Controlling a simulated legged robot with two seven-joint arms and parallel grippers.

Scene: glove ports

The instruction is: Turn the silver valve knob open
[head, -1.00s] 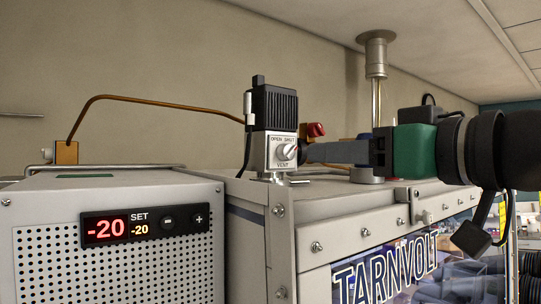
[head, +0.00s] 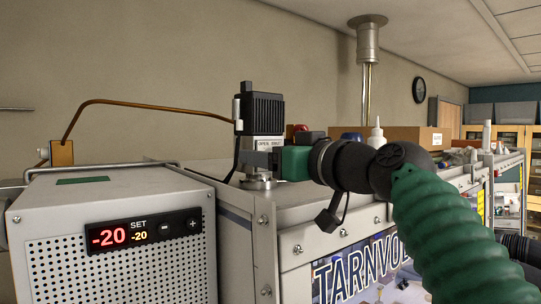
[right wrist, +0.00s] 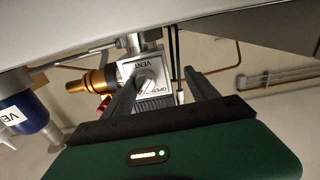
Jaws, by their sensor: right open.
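The silver valve knob (right wrist: 145,79) sits on the square face of the vent valve (right wrist: 157,66), between the fingers of my right gripper in the right wrist view. The face carries the words VENT and OPEN. My right gripper (right wrist: 160,84) is open, with one finger on each side of the knob; I cannot tell whether either touches it. In the head view the valve's black ribbed top (head: 262,112) stands above the cabinet, and my right gripper (head: 268,160) covers the knob. My left gripper is not in view.
A chiller box with a red display (head: 108,236) stands at the left. A copper pipe (head: 150,104) runs to the valve. A brass fitting (right wrist: 97,81) and a blue-and-white bottle (right wrist: 22,112) are near my right gripper. A cardboard box (head: 405,138) sits farther back.

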